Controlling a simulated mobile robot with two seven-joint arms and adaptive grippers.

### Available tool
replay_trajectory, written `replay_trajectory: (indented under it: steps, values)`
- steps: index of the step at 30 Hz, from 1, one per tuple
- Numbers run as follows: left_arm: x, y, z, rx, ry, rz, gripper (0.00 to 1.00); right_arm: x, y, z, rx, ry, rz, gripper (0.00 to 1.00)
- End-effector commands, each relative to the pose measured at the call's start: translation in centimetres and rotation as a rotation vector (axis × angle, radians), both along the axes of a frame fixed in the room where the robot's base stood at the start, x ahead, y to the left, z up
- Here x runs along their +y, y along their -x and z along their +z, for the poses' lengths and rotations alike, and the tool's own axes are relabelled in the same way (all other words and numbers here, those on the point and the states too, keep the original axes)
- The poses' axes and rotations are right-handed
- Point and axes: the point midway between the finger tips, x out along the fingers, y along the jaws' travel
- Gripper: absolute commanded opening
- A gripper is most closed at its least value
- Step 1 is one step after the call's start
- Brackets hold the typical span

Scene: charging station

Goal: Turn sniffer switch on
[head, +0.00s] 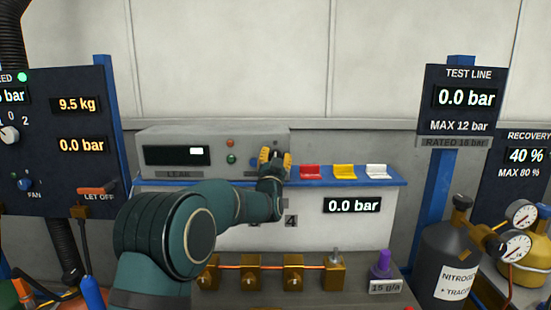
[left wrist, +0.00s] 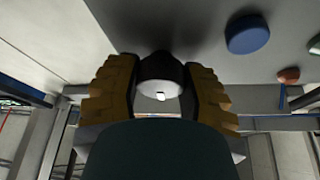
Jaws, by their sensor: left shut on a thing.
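The leak sniffer is a grey box (head: 215,141) with a dark display (head: 172,155) that shows a lit white block. It stands on the blue-edged shelf in the head view. My left gripper (head: 275,158) is at the right end of its front panel, with its yellow fingers around the switch. In the left wrist view the switch is a dark round knob (left wrist: 160,68) with a pale face and a small white mark. The fingers of my left gripper (left wrist: 158,92) are shut on it from both sides. In the head view the gripper hides most of the knob. My right gripper is not in view.
Left of the gripper on the panel are a red button (head: 230,143) and a green button (head: 231,158); a blue button (left wrist: 248,34) is close to the knob. Red (head: 310,171), yellow (head: 345,171) and white (head: 376,171) pieces sit on the shelf at right. Brass valves (head: 251,278) stand below my arm.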

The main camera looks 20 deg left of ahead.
Motion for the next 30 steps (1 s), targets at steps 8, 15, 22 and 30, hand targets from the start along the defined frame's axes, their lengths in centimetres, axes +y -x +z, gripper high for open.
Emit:
replay_trajectory:
  steps: [8, 15, 22, 30]
  values:
    - [0.0, 0.0, 0.1, 0.044, -0.174, 0.001, 0.06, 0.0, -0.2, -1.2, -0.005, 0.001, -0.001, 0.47]
    - [0.0, 0.0, 0.1, 0.106, -0.391, 0.002, 0.06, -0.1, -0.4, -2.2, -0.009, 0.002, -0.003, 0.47]
    - [-0.1, 0.0, 0.2, 0.166, -0.601, 0.002, 0.06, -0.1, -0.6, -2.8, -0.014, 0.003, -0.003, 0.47]
    - [0.0, 0.0, 0.2, 0.237, -0.847, 0.003, 0.06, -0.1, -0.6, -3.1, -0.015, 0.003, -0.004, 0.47]
